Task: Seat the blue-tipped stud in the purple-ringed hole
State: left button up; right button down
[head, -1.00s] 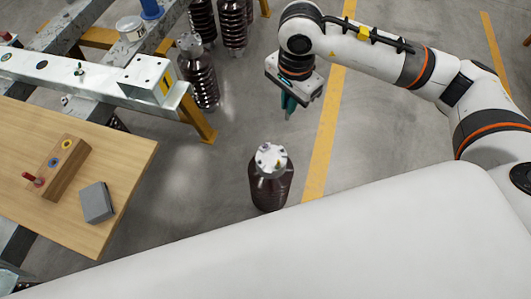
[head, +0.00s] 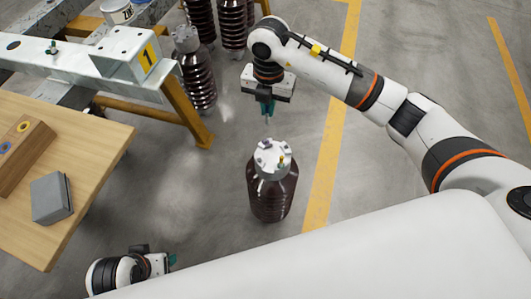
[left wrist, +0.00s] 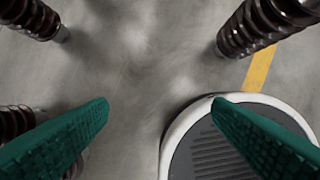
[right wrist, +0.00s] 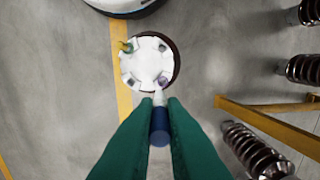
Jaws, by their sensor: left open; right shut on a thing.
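A dark brown ribbed insulator (head: 271,195) with a white metal cap (head: 270,158) stands on the floor in the head view. My right gripper (head: 268,115) is above and just behind the cap, fingers down. In the right wrist view its green fingers (right wrist: 160,130) are shut on the blue-tipped stud (right wrist: 159,122); the stud's pale end points at the cap (right wrist: 147,62). A faint purplish ring (right wrist: 162,83) shows at the cap's near edge, partly behind the stud. I cannot tell whether they touch. My left gripper (left wrist: 160,118) is open and empty, low in the head view.
A stud with a yellow-green top (right wrist: 126,46) stands on the cap. A wooden table (head: 95,165) at left holds a wooden block (head: 22,155) with ringed holes and a grey box (head: 51,198). A metal frame with a yellow leg (head: 187,112) and other insulators (head: 197,82) stand behind.

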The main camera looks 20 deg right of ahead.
jog(key=f+m+b, duration=0.1)
jog(key=f, duration=0.3)
jog(key=f+m+b, duration=0.1)
jog(key=f+m, duration=0.1)
jog(key=f, duration=0.2)
jog(key=f+m+b, duration=0.1)
jog(key=f, duration=0.3)
jog(key=shift+w+a+f+b, duration=0.2)
jog(key=shift+w+f+b, duration=0.05)
jog(key=shift+w+b, duration=0.15)
pick_arm(q)
jog(key=w+d+r+t+h, duration=0.1)
jog(key=w+d+r+t, duration=0.1)
jog(key=w+r+t, duration=0.3)
jog(key=w, duration=0.2)
jog(key=shift+w+d+r+t, duration=0.25)
jog(key=shift+w+d+t, duration=0.1)
jog(key=shift+t, duration=0.05)
pick_arm(e)
jog(key=shift+f, duration=0.1)
jog(key=shift+f, duration=0.1)
jog(key=c, duration=1.5)
grip_release()
pick_arm(q)
jog(key=shift+w+r, duration=0.15)
jog(key=shift+w, duration=0.05)
